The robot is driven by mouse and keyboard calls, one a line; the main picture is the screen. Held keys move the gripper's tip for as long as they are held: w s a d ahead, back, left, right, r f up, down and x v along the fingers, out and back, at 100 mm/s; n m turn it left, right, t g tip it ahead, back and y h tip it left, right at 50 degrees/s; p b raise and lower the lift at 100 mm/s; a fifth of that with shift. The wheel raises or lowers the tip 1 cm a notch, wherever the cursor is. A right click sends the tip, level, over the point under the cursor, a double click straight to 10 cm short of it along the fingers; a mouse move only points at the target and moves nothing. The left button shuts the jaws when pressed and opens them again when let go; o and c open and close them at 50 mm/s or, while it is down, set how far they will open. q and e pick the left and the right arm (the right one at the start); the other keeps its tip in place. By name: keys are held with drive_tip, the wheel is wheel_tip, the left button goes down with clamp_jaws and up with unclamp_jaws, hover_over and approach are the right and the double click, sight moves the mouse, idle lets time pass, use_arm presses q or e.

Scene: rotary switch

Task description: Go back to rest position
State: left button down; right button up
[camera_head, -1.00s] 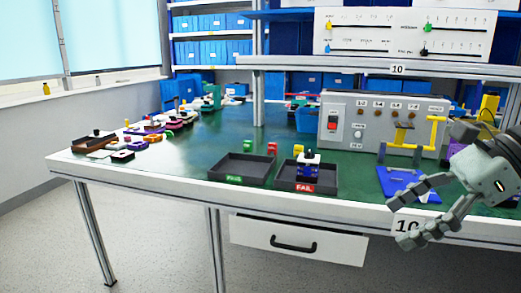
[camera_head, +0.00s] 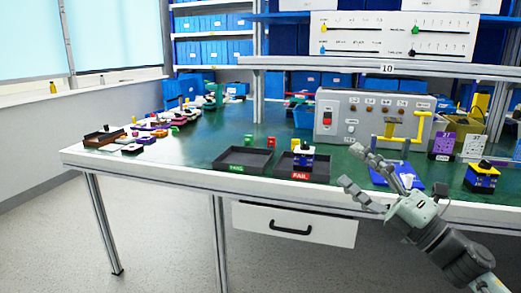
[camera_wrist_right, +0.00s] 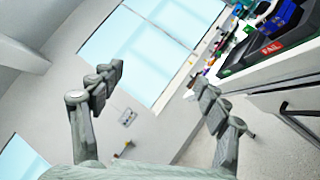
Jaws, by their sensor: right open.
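My right gripper (camera_head: 352,172) is open and empty in the head view. It is at the front edge of the green-topped workbench (camera_head: 195,150), to the right of the FAIL tray. In the right wrist view the two fingers of this gripper (camera_wrist_right: 160,88) stand wide apart with nothing between them. A blue and white rotary switch (camera_head: 303,156) with a black knob stands upright in the black FAIL tray (camera_head: 317,178). My left gripper does not show.
The black PASS tray (camera_head: 261,166) is empty beside the FAIL tray. A grey test box (camera_head: 342,117) stands behind a blue fixture (camera_head: 380,180). Another switch (camera_head: 481,178) stands at the right. A drawer (camera_head: 335,229) is under the bench front. Several parts lie at the left.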

drive_tip(key=w+d+f+m+t+h, duration=0.25)
drive_tip(key=d+f+m+h, duration=0.45)
drive_tip(key=f+m+h, duration=0.5)
drive_tip(key=s+d+f+m+g+h, duration=0.25)
drive_tip(key=f+m, duration=0.25)
drive_tip(key=f, duration=0.4)
drive_tip(key=s+d+f+m+g+h, duration=0.2)
drive_tip(key=s+d+f+m+g, duration=0.15)
drive_tip(key=f, duration=0.45)
drive_tip(key=s+a+f+m+g, duration=0.2)
drive_tip(key=s+f+g, duration=0.3)
drive_tip(key=s+f, duration=0.5)
drive_tip(key=s+a+f+m+g, duration=0.1)
drive_tip(key=s+f+m+g, duration=0.4)
drive_tip(key=s+f, duration=0.5)
drive_tip(key=s, duration=0.2)
drive_tip(key=shift+s+a+f+y, duration=0.3)
drive_tip(key=shift+a+f+y, duration=0.05)
drive_tip(key=shift+a, duration=0.05)
